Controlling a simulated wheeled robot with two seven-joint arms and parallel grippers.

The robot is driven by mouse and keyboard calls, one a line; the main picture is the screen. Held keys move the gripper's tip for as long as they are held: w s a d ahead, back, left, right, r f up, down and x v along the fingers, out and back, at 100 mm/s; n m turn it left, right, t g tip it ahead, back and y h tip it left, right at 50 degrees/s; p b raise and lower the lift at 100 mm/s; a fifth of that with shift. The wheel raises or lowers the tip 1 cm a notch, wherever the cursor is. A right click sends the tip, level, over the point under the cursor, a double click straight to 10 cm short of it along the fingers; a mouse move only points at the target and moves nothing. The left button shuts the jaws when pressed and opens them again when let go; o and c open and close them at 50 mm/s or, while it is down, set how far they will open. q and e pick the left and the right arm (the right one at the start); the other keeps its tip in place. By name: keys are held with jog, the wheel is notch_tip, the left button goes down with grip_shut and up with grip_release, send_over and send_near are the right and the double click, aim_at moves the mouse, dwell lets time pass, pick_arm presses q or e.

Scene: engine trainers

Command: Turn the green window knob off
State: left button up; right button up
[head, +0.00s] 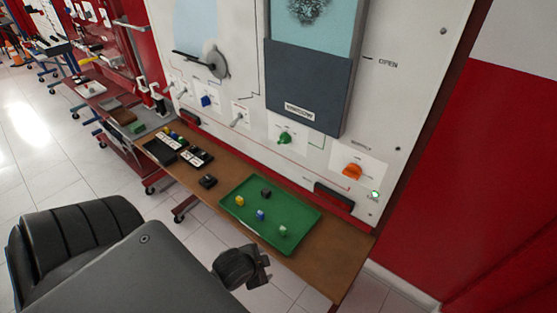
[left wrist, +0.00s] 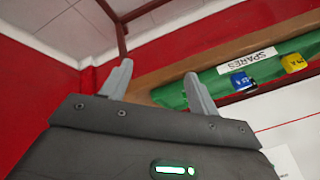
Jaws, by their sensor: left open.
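The green window knob (head: 284,138) sits on a small white plate low on the upright trainer panel, just below the dark window cover (head: 305,85) labelled WINDOW. Its exact turn angle is too small to read. My left gripper (head: 258,268) is in front of the bench at the bottom of the head view, well below and apart from the knob. In the left wrist view its two grey fingers (left wrist: 158,85) are spread with nothing between them. The knob is not in the left wrist view. My right gripper is not in view.
A green tray (head: 300,210) with several small cubes lies on the brown bench (head: 345,262) below the knob. An orange knob (head: 352,171) and a lit green lamp (head: 375,194) are to its right. A blue knob (head: 206,101) is to its left. A red wall is at right.

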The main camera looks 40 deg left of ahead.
pick_arm(q)
jog(key=w+a+r+m+t, duration=0.1)
jog(key=w+a, duration=0.1)
jog(key=w+a+r+m+t, duration=0.1)
jog(key=w+a+r+m, duration=0.1)
jog(key=w+a+r+m+t, duration=0.1)
jog(key=w+m, duration=0.1)
jog(key=shift+w+a+r+y, duration=0.25)
jog(key=shift+w+a+y, duration=0.05)
jog(key=shift+a+y, duration=0.1)
jog(key=w+a+r+m+t, duration=0.3)
jog(key=w+a+r+m, duration=0.1)
jog(key=r+m, duration=0.1)
jog(key=m+t+h, duration=0.1)
jog(key=m+t, duration=0.4)
jog(key=m, duration=0.5)
send_near(281, 142)
jog(key=w+p, duration=0.1)
jog(key=w, duration=0.3)
jog(key=w+p, duration=0.1)
jog(key=w, duration=0.3)
jog(key=shift+w+a+f, duration=0.15)
jog(key=shift+w+f, duration=0.05)
jog(key=shift+w, duration=0.15)
jog(key=c, duration=1)
